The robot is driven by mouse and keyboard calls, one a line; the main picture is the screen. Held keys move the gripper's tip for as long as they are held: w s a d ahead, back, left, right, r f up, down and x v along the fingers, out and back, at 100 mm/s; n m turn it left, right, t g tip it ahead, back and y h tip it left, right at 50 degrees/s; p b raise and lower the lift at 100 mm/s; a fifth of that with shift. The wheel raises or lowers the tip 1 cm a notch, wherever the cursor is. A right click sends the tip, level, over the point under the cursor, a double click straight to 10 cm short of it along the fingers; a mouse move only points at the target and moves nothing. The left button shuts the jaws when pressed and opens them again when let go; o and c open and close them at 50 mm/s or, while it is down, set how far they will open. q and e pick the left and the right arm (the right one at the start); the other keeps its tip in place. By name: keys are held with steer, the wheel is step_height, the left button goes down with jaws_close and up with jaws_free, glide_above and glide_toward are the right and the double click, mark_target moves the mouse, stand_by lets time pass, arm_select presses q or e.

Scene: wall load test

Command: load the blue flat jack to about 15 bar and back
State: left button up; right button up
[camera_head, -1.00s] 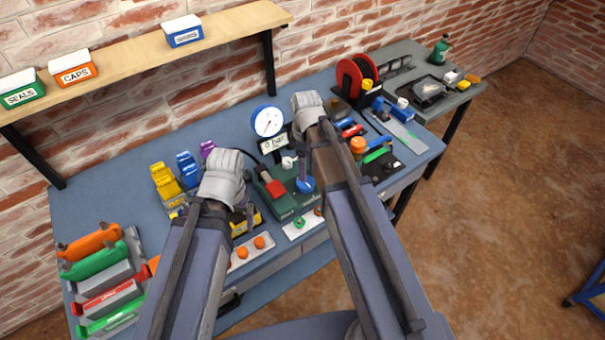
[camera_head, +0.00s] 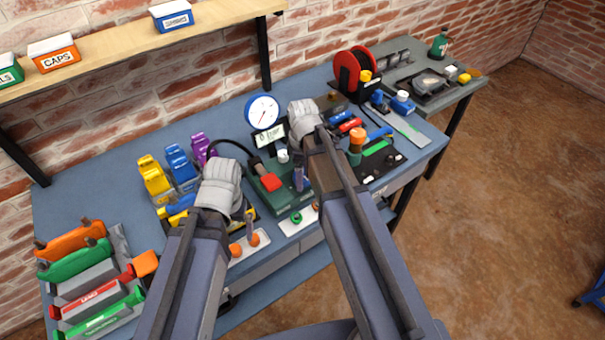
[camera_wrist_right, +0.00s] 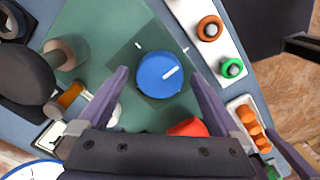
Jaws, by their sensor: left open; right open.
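A blue item (camera_head: 180,165) stands between a yellow and a purple one at the back of the bench; I cannot tell whether it is the flat jack. A dial gauge (camera_head: 262,110) stands over a small display (camera_head: 270,136), reading unclear. In the right wrist view, a round blue knob (camera_wrist_right: 157,76) with a white mark sits on a green panel (camera_wrist_right: 95,30). My right gripper (camera_head: 300,178) is open, its fingers on either side of the knob; contact is unclear. A red handle (camera_head: 270,182) is beside it. My left gripper (camera_head: 246,222) is open near orange parts (camera_head: 253,239).
Red and green tools (camera_head: 90,305) lie in a rack at left. A red hose reel (camera_head: 350,70) and a black tray (camera_head: 385,160) are at right. A shelf (camera_head: 130,45) with labelled boxes is on the brick wall. Bare bench lies at back left.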

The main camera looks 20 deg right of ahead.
steer(key=shift+c, duration=0.4)
steer(key=c, duration=1.3)
steer(key=m, duration=0.8)
steer(key=shift+m, duration=0.3)
steer(key=m, duration=0.4)
steer(key=shift+m, duration=2.2)
